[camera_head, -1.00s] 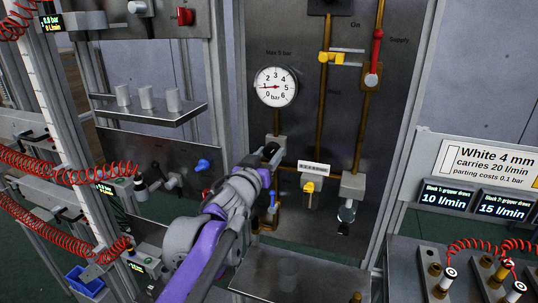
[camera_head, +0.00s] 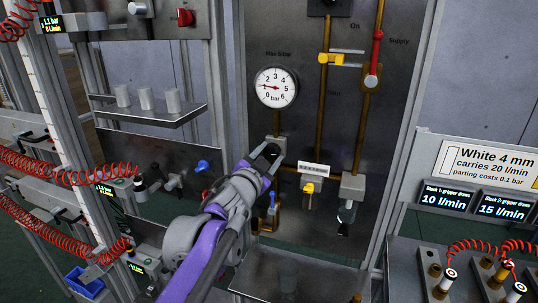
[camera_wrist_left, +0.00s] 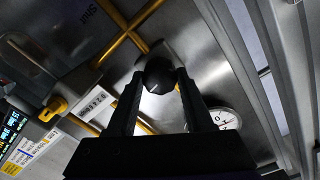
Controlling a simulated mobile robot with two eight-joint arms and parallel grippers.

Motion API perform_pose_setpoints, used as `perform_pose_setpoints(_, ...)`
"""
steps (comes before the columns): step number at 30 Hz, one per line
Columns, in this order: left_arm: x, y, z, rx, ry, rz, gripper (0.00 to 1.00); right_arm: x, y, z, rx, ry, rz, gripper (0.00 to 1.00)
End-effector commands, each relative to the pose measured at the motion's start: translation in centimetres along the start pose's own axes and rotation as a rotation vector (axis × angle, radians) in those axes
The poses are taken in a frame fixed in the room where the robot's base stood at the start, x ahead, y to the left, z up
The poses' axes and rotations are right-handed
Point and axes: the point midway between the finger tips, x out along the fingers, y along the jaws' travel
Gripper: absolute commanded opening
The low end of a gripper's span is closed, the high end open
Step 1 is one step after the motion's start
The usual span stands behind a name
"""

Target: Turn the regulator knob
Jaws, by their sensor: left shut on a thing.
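The regulator knob (camera_wrist_left: 158,76) is a round black knob with a pale mark, in the left wrist view between my two dark fingers. My left gripper (camera_head: 269,153) is shut on it from the side, at the lower left of the panel in the head view. There the knob is mostly hidden by the gripper. The white pressure gauge (camera_head: 276,87) sits above the gripper, its needle pointing left, near 1 bar. It also shows in the left wrist view (camera_wrist_left: 225,119). My right gripper is in neither view.
Brass pipes, a yellow valve handle (camera_head: 327,58) and a red handle (camera_head: 377,47) are on the steel panel right of the gauge. A shelf with grey cylinders (camera_head: 146,98) stands left. A black-tipped fitting (camera_head: 346,216) hangs lower right of the gripper.

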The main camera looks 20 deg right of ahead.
Motion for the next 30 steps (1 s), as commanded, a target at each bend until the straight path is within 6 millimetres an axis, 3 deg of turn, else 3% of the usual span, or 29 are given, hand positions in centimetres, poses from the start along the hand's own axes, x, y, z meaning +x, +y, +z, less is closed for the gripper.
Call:
perform_pose_setpoints(18,0.0,-0.1,-0.2,0.576,-0.012,-0.003,0.0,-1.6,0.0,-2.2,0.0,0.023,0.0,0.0)
perform_pose_setpoints(30,0.0,-0.1,-0.2,0.833,-0.02,-0.004,0.0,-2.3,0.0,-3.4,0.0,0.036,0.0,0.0)
